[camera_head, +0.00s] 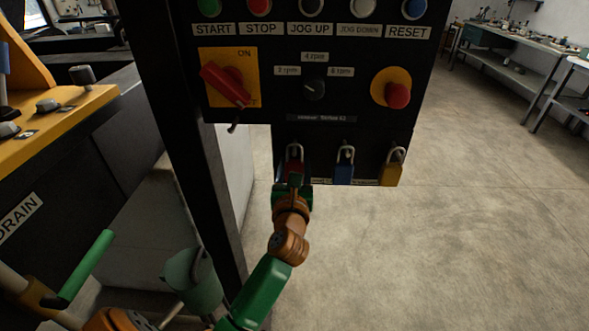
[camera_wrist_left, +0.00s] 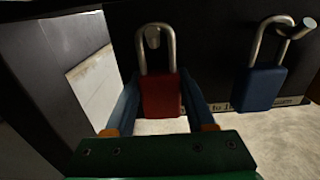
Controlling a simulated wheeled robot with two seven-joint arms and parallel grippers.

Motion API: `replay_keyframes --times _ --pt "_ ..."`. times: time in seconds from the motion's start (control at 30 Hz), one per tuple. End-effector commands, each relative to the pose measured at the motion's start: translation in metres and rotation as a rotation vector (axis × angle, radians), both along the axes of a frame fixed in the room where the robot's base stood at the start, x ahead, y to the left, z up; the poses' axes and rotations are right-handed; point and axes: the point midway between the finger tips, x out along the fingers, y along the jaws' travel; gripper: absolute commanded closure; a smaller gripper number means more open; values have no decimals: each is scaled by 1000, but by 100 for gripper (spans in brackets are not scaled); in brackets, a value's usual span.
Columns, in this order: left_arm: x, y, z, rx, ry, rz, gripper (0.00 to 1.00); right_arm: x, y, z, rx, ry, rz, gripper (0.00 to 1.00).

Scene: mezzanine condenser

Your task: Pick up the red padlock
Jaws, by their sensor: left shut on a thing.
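The red padlock (camera_head: 294,168) hangs at the left of a row of padlocks on the lower black panel. In the left wrist view the red padlock (camera_wrist_left: 161,95) is upright, its silver shackle around a peg. My left gripper (camera_head: 294,180) is at the padlock from below. In the left wrist view its two fingers stand on either side of the red body, and the gripper (camera_wrist_left: 161,108) is shut on it. In the head view the gripper covers much of the padlock. My right gripper cannot be made out in the head view.
A blue padlock (camera_head: 344,172) hangs close to the right, and a yellow padlock (camera_head: 391,172) beyond it. Above are a red rotary switch (camera_head: 226,84) and a red stop button (camera_head: 397,95). A black post (camera_head: 205,190) stands left of my arm. Open floor lies to the right.

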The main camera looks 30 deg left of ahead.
Motion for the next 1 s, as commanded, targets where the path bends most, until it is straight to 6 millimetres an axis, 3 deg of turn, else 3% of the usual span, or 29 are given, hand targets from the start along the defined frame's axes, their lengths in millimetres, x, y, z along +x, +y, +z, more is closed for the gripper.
replay_keyframes --times 0.33,0.53,0.7,0.8,1.0 --pt "-6 -4 14 -1 0 -2 100 0 0 0 1 0 0 100" --pt "-49 -30 10 -4 1 -2 100 0 1 -10 2 0 -1 100" --pt "-106 -64 5 -11 4 0 100 0 2 -32 3 1 -1 100" --pt "-125 -76 19 -2 13 2 100 0 2 -3 3 1 -1 100" --pt "-149 -91 16 -1 5 2 100 0 2 4 3 1 -1 100"
